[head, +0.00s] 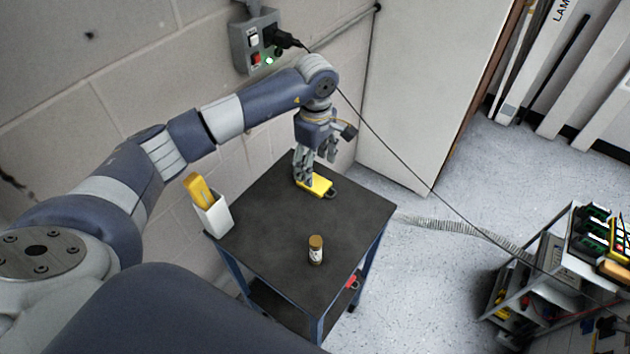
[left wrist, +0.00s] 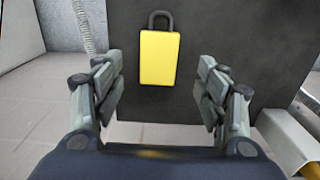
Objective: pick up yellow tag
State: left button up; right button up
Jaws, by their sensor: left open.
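The yellow tag (head: 319,186) lies flat near the far corner of the dark table top (head: 275,230). It has a dark shackle-like loop at one end. In the left wrist view the tag (left wrist: 159,57) appears ahead of my fingers, centred between them, with its loop pointing away. My left gripper (head: 311,180) points down over the tag in the head view and covers part of it. In the left wrist view my left gripper (left wrist: 161,88) is open, with nothing between its fingers. My right gripper is not in view.
A white holder (head: 213,216) with a yellow item stands at the table's left edge. A small brown-capped bottle (head: 316,250) stands near the front. A wall box (head: 256,40) has a black cable running across to a cart (head: 545,280) on the right. The table's middle is clear.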

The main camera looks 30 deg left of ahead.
aim_at(315, 182)
pick_arm(q)
notch_tip(315, 182, down, 5)
jog(key=shift+a+r+p, duration=0.1)
jog(key=shift+p, duration=1.1)
jog(key=shift+w+f, duration=0.1)
jog(key=shift+f, duration=0.45)
jog(key=c, duration=1)
